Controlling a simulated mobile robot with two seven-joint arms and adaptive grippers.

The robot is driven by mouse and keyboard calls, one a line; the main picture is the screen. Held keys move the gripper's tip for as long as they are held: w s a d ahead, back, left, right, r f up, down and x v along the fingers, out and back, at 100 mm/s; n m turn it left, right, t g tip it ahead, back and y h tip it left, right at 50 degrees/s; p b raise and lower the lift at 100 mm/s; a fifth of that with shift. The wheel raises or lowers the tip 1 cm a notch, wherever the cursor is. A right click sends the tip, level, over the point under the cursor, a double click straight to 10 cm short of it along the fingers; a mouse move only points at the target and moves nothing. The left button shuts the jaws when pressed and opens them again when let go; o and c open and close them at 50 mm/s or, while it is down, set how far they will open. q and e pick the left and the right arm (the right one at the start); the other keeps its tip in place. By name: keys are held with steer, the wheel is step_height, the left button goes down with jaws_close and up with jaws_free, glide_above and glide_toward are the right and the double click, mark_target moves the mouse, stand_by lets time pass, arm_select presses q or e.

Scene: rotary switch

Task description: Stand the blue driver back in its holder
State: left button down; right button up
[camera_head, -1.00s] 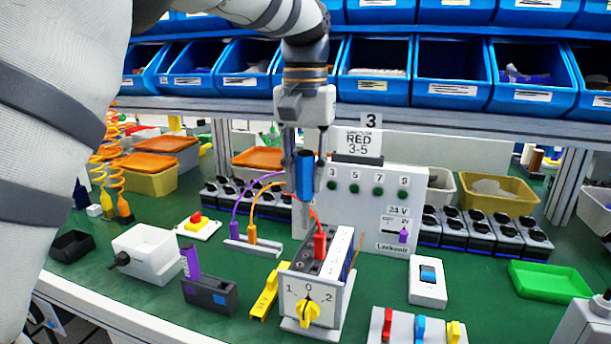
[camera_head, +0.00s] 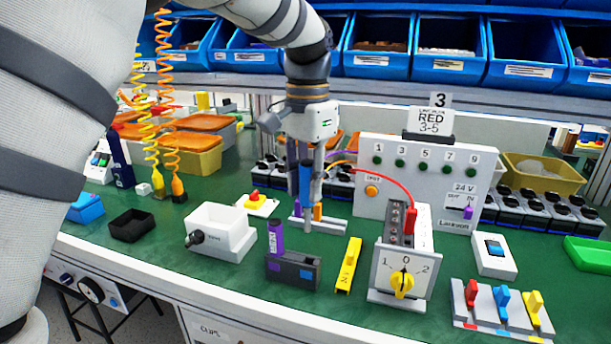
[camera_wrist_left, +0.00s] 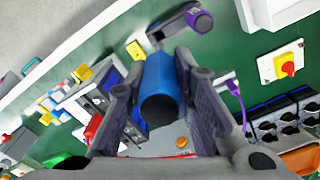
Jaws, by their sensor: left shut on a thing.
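My left gripper (camera_head: 306,196) is shut on the blue driver (camera_head: 306,178), which hangs upright with its shaft downward. In the left wrist view the driver's blue handle (camera_wrist_left: 164,82) lies between both fingers. The dark holder block (camera_head: 293,272) stands on the green bench, in front of and left of the gripper in the head view. A purple driver (camera_head: 276,237) stands in its left part; a blue mark shows on its right front. The holder also shows in the left wrist view (camera_wrist_left: 174,24). The blue driver is apart from the holder. My right gripper is in neither view.
A white box (camera_head: 222,233) is left of the holder; a yellow bar (camera_head: 349,265) and the rotary switch unit (camera_head: 403,262) are right. A grey lead rail (camera_head: 335,224) and red-yellow button (camera_head: 255,200) are behind. The lamp panel (camera_head: 430,182) stands at back right.

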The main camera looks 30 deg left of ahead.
mark_target(309, 231)
arm_select(q)
steer(key=shift+w+d, duration=0.1)
steer(key=shift+d, duration=0.1)
steer(key=shift+f, duration=3.05)
steer(key=shift+f, duration=1.2)
steer(key=shift+f, duration=2.25)
steer(key=shift+f, duration=0.1)
steer(key=c, duration=1.3)
jaws_free()
